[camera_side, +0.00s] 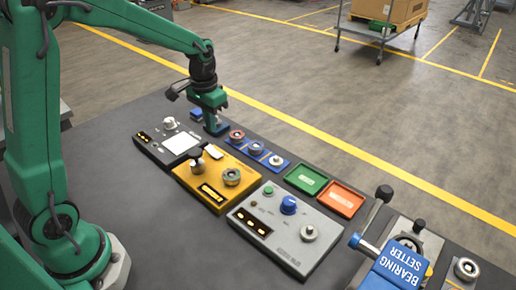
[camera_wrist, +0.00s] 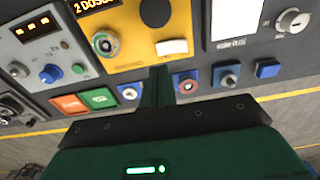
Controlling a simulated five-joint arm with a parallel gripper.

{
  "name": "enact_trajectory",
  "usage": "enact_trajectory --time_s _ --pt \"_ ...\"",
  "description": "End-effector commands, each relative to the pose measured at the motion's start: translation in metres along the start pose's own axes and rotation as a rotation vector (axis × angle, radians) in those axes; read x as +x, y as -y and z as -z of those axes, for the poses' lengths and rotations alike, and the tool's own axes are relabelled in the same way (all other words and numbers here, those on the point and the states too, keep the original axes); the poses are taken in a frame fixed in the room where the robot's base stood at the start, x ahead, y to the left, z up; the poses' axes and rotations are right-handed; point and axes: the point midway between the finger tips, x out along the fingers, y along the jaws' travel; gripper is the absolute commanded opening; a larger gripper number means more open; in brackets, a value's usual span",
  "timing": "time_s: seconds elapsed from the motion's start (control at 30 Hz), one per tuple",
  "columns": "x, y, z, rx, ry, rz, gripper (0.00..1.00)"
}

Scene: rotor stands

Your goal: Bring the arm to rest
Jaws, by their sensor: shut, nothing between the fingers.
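A small blue block (camera_side: 196,114) lies left of the gripper. The fingers hide part of the row in the wrist view, and I cannot tell their exact height above it.
A yellow machine (camera_side: 212,186) with a dark knob stands between a dark panel (camera_side: 160,140) and a grey panel (camera_side: 275,232). A blue bearing setter (camera_side: 397,266) with a lever rises at the right.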

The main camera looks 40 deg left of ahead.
Motion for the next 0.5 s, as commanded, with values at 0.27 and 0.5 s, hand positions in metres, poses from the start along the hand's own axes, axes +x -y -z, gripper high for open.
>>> enact_trajectory --time_s 0.27,0.5 --pt "-0.047 -0.015 -0.034 0.001 -0.093 0.009 0.00" --pt "-0.079 -0.028 -0.069 0.000 -0.173 0.012 0.00"
